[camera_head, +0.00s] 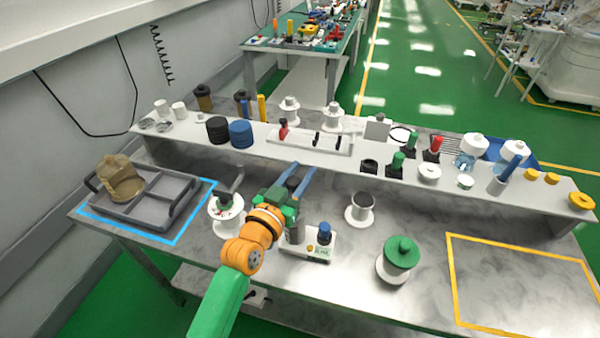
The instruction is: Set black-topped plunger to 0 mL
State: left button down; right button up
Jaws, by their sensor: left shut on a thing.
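The fingers close around a dark, black-topped part (293,183), which appears to be the plunger standing on that device. The gripper and wrist hide most of the plunger's shaft, and any scale cannot be read. A blue-topped knob (324,231) stands on the right side of the same base, beside a small green label too small to read. My right gripper is not in view.
A white pot with a gauge (226,208) stands close left of my wrist. A raised shelf (340,165) with many items runs behind. A grey tray (150,208) lies left; the yellow-outlined area (520,285) is clear.

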pick_arm(q)
notch_tip(320, 180, down, 7)
jog(key=b, duration=0.5)
jog(key=shift+r, duration=0.1)
jog(key=shift+s+r, duration=0.15)
jog(key=c, duration=0.6)
grip_release()
jog(key=shift+o, duration=0.5)
jog(key=shift+w, duration=0.25)
jog(key=shift+s, duration=0.1)
jog(key=v, duration=0.7)
